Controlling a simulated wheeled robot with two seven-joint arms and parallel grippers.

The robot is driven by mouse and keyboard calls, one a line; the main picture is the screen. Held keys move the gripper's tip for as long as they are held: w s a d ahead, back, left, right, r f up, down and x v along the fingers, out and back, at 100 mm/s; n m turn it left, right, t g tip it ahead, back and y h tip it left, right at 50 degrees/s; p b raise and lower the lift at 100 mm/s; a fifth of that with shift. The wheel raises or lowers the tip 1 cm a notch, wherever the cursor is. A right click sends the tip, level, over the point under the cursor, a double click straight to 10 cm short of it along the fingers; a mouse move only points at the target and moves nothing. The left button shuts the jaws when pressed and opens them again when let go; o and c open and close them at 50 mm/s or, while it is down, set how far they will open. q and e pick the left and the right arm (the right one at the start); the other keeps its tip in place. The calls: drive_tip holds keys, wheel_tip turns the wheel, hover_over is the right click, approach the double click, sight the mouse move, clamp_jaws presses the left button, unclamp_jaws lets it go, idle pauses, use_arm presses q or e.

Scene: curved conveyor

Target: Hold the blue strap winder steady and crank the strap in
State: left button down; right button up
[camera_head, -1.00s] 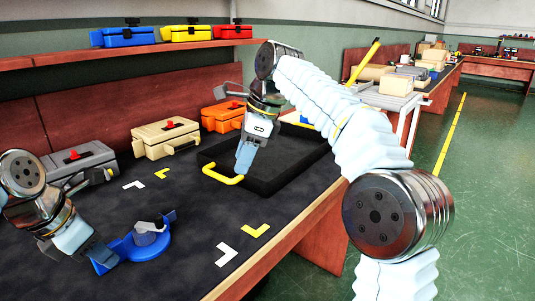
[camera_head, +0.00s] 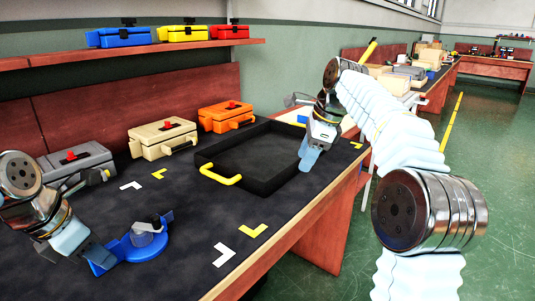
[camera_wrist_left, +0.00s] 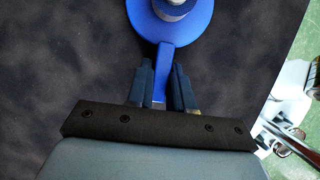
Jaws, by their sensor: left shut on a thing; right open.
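The blue strap winder (camera_head: 140,247) lies on the dark table mat at the front left, with a grey hub and crank on top. My left gripper (camera_head: 101,262) is shut on the winder's flat blue handle. In the left wrist view the handle (camera_wrist_left: 165,62) runs between the two dark fingers (camera_wrist_left: 160,90), and the round blue body is at the top edge. My right gripper (camera_head: 308,160) is open and empty, beside the right end of the black tray and well away from the winder. Any strap is too small to make out.
The black tray (camera_head: 258,184) with yellow handles stands mid-table. Grey (camera_head: 80,165), beige (camera_head: 163,138) and orange (camera_head: 226,115) toolboxes line the back. White and yellow corner marks lie on the mat. The mat between winder and tray is largely clear.

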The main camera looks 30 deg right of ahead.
idle(0.4)
drive_tip(key=n+h, duration=0.3)
drive_tip(key=n, duration=2)
approach(155, 218)
drive_tip(key=shift+t, duration=0.4)
drive_tip(key=x, duration=0.9)
drive_tip(key=shift+s+f, duration=0.2)
drive_tip(key=shift+s, duration=0.05)
drive_tip(key=shift+c, duration=0.3)
clamp_jaws()
